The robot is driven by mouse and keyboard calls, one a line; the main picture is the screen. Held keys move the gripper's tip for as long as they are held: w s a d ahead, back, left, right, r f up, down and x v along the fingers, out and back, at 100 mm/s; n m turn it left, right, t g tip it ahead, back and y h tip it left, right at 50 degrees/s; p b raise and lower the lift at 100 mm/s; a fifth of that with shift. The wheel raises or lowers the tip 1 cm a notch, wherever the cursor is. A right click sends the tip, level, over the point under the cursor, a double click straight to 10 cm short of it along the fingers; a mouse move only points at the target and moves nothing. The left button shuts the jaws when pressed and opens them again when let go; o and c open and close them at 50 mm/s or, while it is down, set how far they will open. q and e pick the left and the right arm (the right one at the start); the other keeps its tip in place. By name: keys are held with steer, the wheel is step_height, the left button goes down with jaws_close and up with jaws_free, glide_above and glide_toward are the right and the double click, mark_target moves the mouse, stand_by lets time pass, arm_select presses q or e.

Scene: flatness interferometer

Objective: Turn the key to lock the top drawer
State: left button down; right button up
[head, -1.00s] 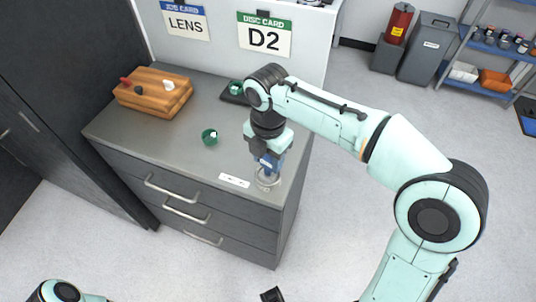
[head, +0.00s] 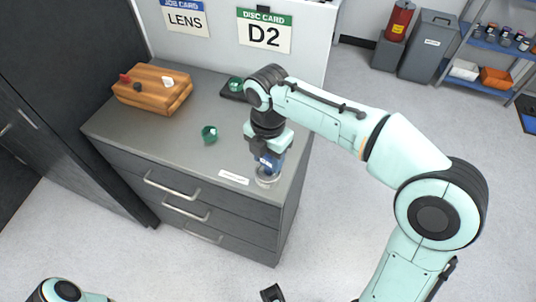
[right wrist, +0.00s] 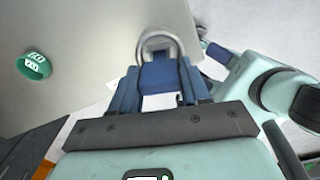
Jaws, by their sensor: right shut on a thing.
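My right gripper (head: 267,168) points down at the front right corner of the grey drawer cabinet's top (head: 170,115). In the right wrist view its blue fingers (right wrist: 157,88) are shut on a small blue piece, which I take as the key (right wrist: 157,74). A round silver collar (right wrist: 158,36) surrounds the key's far end; it also shows under the fingers in the head view (head: 266,182). The fingers hide most of the key, so its angle is unclear. The top drawer (head: 150,172) looks flush with the cabinet front. A dark piece at the bottom edge may be my left gripper (head: 272,293).
A white label strip (head: 233,178) lies left of the collar. A green ring (head: 210,134) sits mid-top, another green piece (head: 236,84) on a dark pad behind. A wooden block (head: 153,90) stands back left. Cards reading LENS and D2 (head: 264,32) hang behind.

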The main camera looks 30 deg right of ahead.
steer(key=shift+f+b, duration=0.45)
steer(key=shift+f, duration=0.35)
stand_by(0.4)
steer(key=n+p, duration=0.1)
steer(key=n, duration=0.1)
steer(key=shift+n, duration=0.3)
steer(key=o, duration=1.2)
step_height(320, 180, up, 13)
steer(key=p, duration=0.3)
steer(key=shift+r+p, duration=0.2)
steer(key=shift+p, duration=0.2)
steer(key=shift+r, duration=0.1)
